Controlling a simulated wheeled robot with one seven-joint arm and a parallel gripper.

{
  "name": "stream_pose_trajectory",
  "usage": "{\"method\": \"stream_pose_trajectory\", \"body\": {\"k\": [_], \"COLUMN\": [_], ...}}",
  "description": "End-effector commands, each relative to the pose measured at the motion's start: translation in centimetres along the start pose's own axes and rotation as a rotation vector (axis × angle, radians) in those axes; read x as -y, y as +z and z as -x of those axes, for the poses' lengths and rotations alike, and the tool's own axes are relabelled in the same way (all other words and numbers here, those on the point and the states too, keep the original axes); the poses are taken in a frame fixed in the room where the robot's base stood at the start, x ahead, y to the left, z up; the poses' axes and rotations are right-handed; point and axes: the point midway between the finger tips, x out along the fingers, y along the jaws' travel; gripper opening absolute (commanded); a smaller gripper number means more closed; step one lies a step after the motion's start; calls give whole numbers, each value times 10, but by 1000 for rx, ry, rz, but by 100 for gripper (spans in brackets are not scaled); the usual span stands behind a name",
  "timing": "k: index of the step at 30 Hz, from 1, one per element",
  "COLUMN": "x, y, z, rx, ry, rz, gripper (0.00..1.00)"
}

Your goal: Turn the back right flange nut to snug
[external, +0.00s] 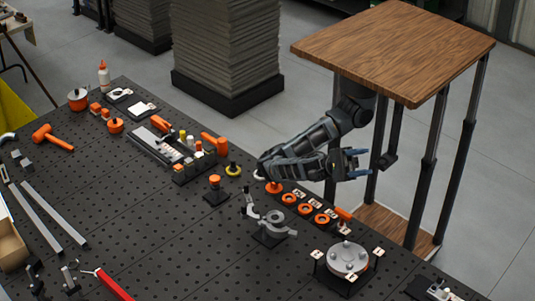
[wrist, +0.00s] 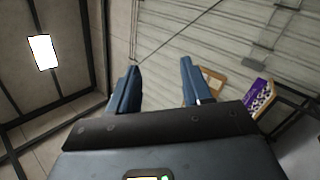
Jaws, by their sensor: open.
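The flange (external: 348,258) is a round silver disc with small nuts on its face. It sits on a dark stand at the front right of the black perforated bench, with small white tags around it. The nuts are too small here to tell their state, or which is the back right one. My gripper (external: 358,164) is open and empty, above the bench's right edge, up and behind the flange and apart from it. In the wrist view my gripper (wrist: 160,68) shows two blue fingers spread apart, with nothing between them; the flange is not in that view.
A grey clamp-like fixture (external: 269,222) stands left of the flange. Several orange rings (external: 305,209) lie in a row between the fixture and the bench edge. A wood-topped stand (external: 395,45) rises behind my arm. The wrist view shows wall, ceiling and a lamp (wrist: 43,52).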

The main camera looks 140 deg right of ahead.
Motion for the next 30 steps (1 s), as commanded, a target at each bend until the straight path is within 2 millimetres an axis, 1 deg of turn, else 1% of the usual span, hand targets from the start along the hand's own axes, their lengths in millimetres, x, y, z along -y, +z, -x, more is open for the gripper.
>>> {"method": "stream_pose_trajectory", "body": {"k": [1, 2, 3, 4, 5, 6, 8, 9, 11, 12, 14, 15, 16, 18, 21, 24, 25, 27, 30], "x": [16, 24, 38, 49, 61, 79, 107, 126, 155, 172, 196, 209, 217, 229, 233, 229, 228, 226, 226], "y": [-33, -52, -76, -93, -108, -127, -152, -164, -176, -180, -178, -173, -168, -152, -127, -108, -104, -99, -96], "z": [-2, -3, -1, 2, 7, 16, 35, 51, 78, 99, 132, 154, 171, 206, 243, 266, 270, 277, 281], "rx": [-134, -215, -325, -408, -491, -601, -768, -879, -1043, -1152, -1310, -1408, -1478, -1622, -1772, -1864, -1880, -1905, -1916], "ry": [-28, -46, -74, -100, -128, -170, -244, -300, -395, -466, -585, -668, -733, -882, -1072, -1206, -1234, -1276, -1294], "rz": [87, 136, 199, 244, 288, 345, 424, 472, 538, 577, 629, 657, 674, 702, 719, 717, 716, 713, 711], "gripper": [49, 49, 49, 49, 49, 49, 49, 49, 49, 49, 49, 49, 49, 49, 49, 49, 49, 49, 49]}}
